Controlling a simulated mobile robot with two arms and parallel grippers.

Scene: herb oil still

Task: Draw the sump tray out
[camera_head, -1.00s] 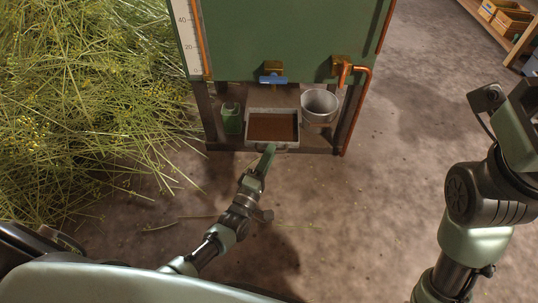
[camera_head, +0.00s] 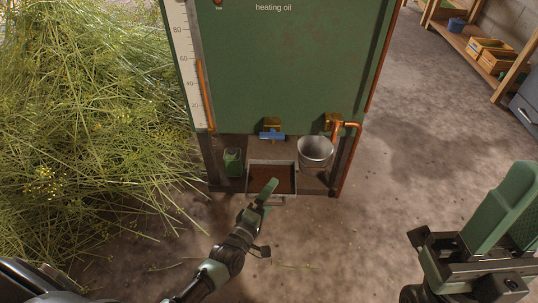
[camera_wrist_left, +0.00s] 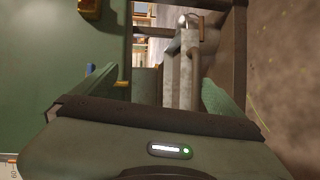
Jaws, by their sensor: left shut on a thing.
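The sump tray (camera_head: 286,164) is a shallow grey metal tray with a brown inside. It sits low under the green still, its front at about the front edge of the base shelf. My left gripper (camera_head: 268,190) is at the tray's front and hides part of it. In the left wrist view, my left gripper's green fingers (camera_wrist_left: 165,98) stand on both sides of a grey metal part of the tray (camera_wrist_left: 183,70), and the gripper is shut on it. My right gripper (camera_head: 500,215) is in the air at the right, away from the tray; its jaw gap does not show clearly.
A metal bucket (camera_head: 315,152) stands right of the tray under a copper pipe (camera_head: 352,145). A green can (camera_head: 233,162) stands left of it. A blue-handled valve (camera_head: 272,135) is above. Cut herbs (camera_head: 90,120) heap at left. The floor in front is mostly clear.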

